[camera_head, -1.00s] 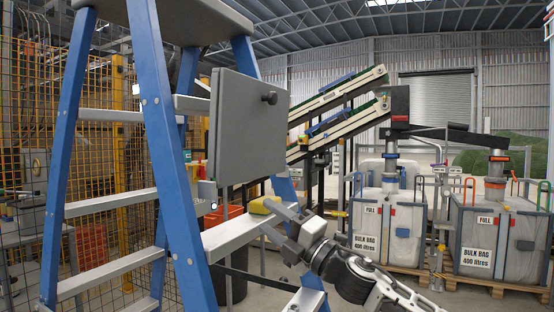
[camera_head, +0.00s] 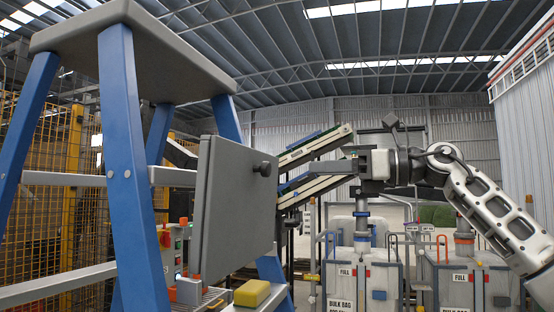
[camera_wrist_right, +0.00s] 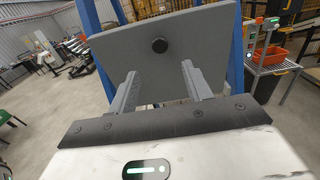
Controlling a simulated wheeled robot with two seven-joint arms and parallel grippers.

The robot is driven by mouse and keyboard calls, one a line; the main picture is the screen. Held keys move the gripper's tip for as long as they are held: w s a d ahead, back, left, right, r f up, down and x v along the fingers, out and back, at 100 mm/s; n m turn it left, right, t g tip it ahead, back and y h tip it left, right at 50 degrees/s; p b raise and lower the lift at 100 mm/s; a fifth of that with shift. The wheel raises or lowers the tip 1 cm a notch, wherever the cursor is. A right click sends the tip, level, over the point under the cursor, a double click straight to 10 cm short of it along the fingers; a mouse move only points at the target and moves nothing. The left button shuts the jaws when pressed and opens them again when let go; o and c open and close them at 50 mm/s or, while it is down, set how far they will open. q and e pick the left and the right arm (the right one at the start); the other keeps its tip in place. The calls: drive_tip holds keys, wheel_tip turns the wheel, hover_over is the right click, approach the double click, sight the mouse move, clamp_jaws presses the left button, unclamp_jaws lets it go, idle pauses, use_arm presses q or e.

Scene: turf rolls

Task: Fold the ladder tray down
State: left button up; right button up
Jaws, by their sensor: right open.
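The ladder tray is a grey flat panel (camera_head: 232,205) standing nearly upright against the right side of the blue stepladder (camera_head: 135,170). A dark round knob (camera_head: 263,168) sticks out of its face. My right gripper (camera_head: 340,165) is to the right of the tray, at about the knob's height, apart from it. In the right wrist view its fingers (camera_wrist_right: 160,85) are spread and empty, pointing at the tray (camera_wrist_right: 190,50). The knob (camera_wrist_right: 159,45) shows beyond and between the fingertips. My left gripper is not in view.
A yellow block (camera_head: 252,293) sits on a ladder step below the tray. A conveyor (camera_head: 318,185) and bulk bag containers (camera_head: 365,275) stand behind. An orange bin (camera_wrist_right: 268,57) on a stand is at the right in the wrist view.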

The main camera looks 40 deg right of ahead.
sight(269, 170)
drive_tip(key=p+x, duration=0.3)
drive_tip(key=x, duration=0.1)
drive_tip(key=p+x, duration=0.3)
drive_tip(key=x, duration=0.2)
drive_tip(key=shift+w+a+r, duration=0.1)
drive_tip(key=shift+r, duration=0.1)
drive_tip(key=shift+w+a+f, duration=0.1)
drive_tip(key=shift+w, duration=0.1)
drive_tip(key=shift+w+f, duration=0.1)
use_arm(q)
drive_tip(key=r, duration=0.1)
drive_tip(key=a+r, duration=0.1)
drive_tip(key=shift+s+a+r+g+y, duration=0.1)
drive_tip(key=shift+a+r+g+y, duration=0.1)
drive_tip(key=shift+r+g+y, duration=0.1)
use_arm(e)
clamp_jaws()
